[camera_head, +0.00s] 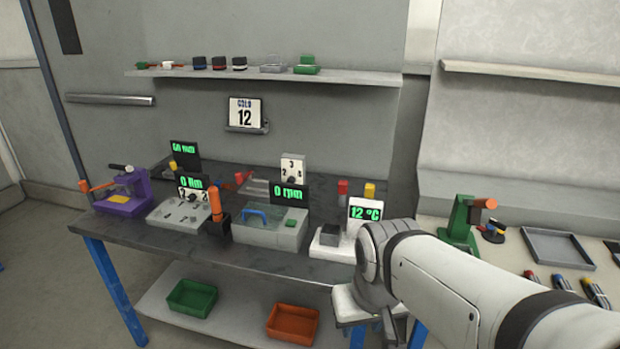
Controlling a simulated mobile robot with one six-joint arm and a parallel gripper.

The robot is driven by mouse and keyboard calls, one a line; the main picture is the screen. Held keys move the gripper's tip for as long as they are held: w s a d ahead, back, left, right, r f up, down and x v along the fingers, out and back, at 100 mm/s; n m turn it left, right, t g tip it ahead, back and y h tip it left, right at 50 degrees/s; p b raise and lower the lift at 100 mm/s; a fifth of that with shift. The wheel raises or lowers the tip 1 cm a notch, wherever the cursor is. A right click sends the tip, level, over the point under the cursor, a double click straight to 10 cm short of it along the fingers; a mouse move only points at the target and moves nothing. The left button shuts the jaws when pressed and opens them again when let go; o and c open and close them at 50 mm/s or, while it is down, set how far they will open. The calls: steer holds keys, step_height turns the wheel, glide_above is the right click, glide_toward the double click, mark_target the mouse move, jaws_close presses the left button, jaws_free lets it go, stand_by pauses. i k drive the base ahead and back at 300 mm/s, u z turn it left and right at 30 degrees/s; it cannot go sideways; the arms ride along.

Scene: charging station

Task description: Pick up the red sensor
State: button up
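A small red block (343,187) stands upright at the back of the bench, just left of a yellow block (369,191). It is above the white device with the "12 °C" display (365,212). Another small red piece (240,178) shows further left, behind the displays. I cannot tell which red piece is the sensor. My arm reaches in from the lower right and bends down in front of the bench's right end. My gripper's fingers are not visible.
The dark bench (150,238) carries a purple press (122,198), a grey box with a blue handle (268,228) and an orange-topped tool (214,205). Green (192,298) and orange (293,323) bins sit on the lower shelf. A grey tray (557,248) lies on the right-hand table.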

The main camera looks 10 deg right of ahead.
mark_target(342, 185)
steer(key=u, duration=0.05)
steer(key=i, duration=0.95)
steer(key=z, duration=0.1)
